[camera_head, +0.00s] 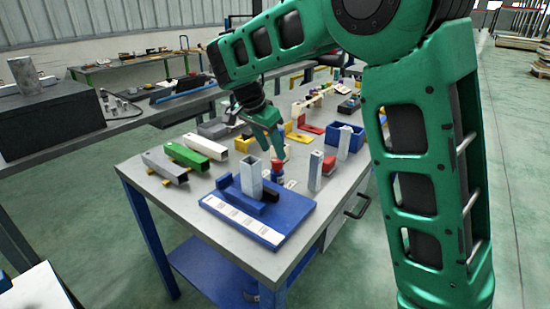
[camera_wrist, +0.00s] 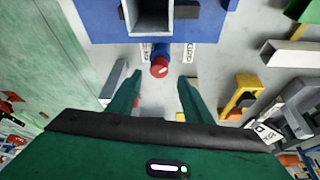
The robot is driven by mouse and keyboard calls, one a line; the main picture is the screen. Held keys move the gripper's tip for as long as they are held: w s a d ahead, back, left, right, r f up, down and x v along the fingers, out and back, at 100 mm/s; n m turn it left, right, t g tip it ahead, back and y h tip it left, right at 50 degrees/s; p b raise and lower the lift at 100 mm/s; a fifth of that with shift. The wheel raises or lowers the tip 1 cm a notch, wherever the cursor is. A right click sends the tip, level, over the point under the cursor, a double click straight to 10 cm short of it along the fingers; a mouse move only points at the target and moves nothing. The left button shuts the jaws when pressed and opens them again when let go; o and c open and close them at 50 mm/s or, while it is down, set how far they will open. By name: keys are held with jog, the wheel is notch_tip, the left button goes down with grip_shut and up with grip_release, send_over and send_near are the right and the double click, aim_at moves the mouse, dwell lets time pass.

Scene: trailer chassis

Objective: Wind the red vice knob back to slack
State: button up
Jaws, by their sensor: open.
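The red knob (camera_wrist: 159,67) sits on the end of a blue shaft at the near side of the blue vice (camera_wrist: 95,22); it also shows in the head view (camera_head: 278,169). The vice (camera_head: 243,220) stands on the table with a square grey tube (camera_head: 251,177) upright in it. My gripper (camera_wrist: 159,77) is open and empty, pointing down, with one finger to each side of the knob. I cannot tell whether the tips reach its depth. In the head view my gripper (camera_head: 276,151) is just above the knob.
Green (camera_head: 197,155) and grey (camera_head: 165,166) bars lie left of the vice. Two upright grey pieces (camera_head: 315,170) and a blue bin (camera_head: 345,140) stand to its right. Yellow and red parts lie behind. The table's front edge is close to the vice.

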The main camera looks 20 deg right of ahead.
aim_at(277, 160)
jog(key=shift+x, duration=2.2)
jog(key=shift+a, duration=0.1)
jog(key=c, duration=1.1)
